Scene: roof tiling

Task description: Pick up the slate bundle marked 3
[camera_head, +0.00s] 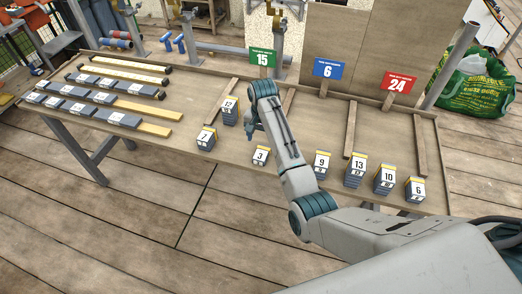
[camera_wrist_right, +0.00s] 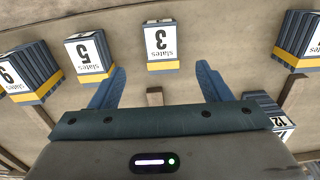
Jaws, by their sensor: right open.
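The slate bundle marked 3 (camera_head: 261,156) stands near the front edge of the workbench (camera_head: 230,177), a small dark stack with a white label and a yellow band. In the right wrist view the same bundle (camera_wrist_right: 161,46) appears upside down, just beyond the fingertips and between their lines. My right gripper (camera_head: 250,133) is above and behind the bundle in the head view. In the wrist view its blue fingers (camera_wrist_right: 160,72) are apart with nothing between them. My left gripper is not in view.
Bundles marked 5 (camera_wrist_right: 88,54) and 7 (camera_head: 206,139) flank it; bundle 12 (camera_head: 230,110) stands behind. Bundles 9 (camera_head: 321,164), 13 (camera_head: 355,170), 10 (camera_head: 385,179) and 6 (camera_head: 415,189) stand to the right. Wooden strips divide the bench. Signs 15 (camera_head: 262,58), 6 (camera_head: 328,70) and 24 (camera_head: 397,84) stand behind.

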